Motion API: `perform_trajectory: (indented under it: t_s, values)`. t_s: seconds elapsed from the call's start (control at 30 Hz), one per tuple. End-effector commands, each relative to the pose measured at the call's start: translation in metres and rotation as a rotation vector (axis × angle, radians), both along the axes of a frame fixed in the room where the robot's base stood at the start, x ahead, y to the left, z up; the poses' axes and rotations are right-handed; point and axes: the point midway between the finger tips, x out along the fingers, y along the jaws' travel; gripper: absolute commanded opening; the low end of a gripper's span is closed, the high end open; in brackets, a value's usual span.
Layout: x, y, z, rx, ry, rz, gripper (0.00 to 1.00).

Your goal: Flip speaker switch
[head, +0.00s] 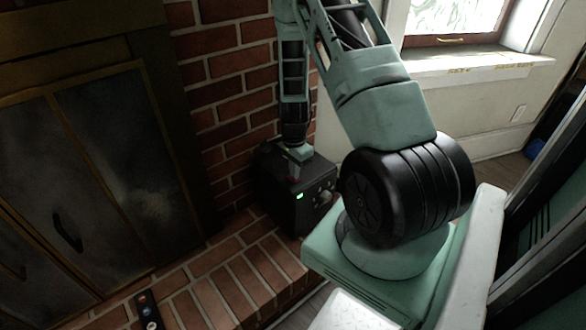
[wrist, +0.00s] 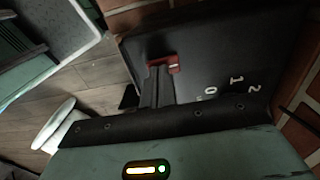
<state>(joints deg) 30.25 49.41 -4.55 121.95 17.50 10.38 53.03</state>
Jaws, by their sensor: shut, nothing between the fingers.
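The speaker (head: 290,205) is a black box on the brick hearth, against the brick wall. A small green light (head: 300,196) glows on its front. In the wrist view its dark face (wrist: 215,60) carries white digits 0, 1 and 2. A red part (wrist: 176,63) shows at my fingertips, and red also shows under the gripper in the head view. I cannot tell whether this red part is the switch. My gripper (wrist: 158,75) is shut and empty, pointing down at the speaker's upper front edge. The fingertips partly hide the red part, and contact is unclear.
A remote (head: 147,311) with coloured buttons lies on the brick hearth (head: 225,285). The dark fireplace doors (head: 80,190) stand at the left. The brick wall (head: 225,80) is close behind the speaker. A window sill (head: 475,68) is at the upper right.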

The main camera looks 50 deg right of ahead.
Motion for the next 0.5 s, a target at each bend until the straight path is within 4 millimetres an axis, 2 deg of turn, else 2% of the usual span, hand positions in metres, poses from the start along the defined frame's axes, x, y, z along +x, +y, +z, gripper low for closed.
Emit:
perform_trajectory:
  t_s: [0.27,0.5]
  values:
    - [0.001,0.000,0.003,0.000,-0.001,0.000,0.00]
    - [0.004,-0.005,0.033,0.000,-0.001,0.002,0.00]
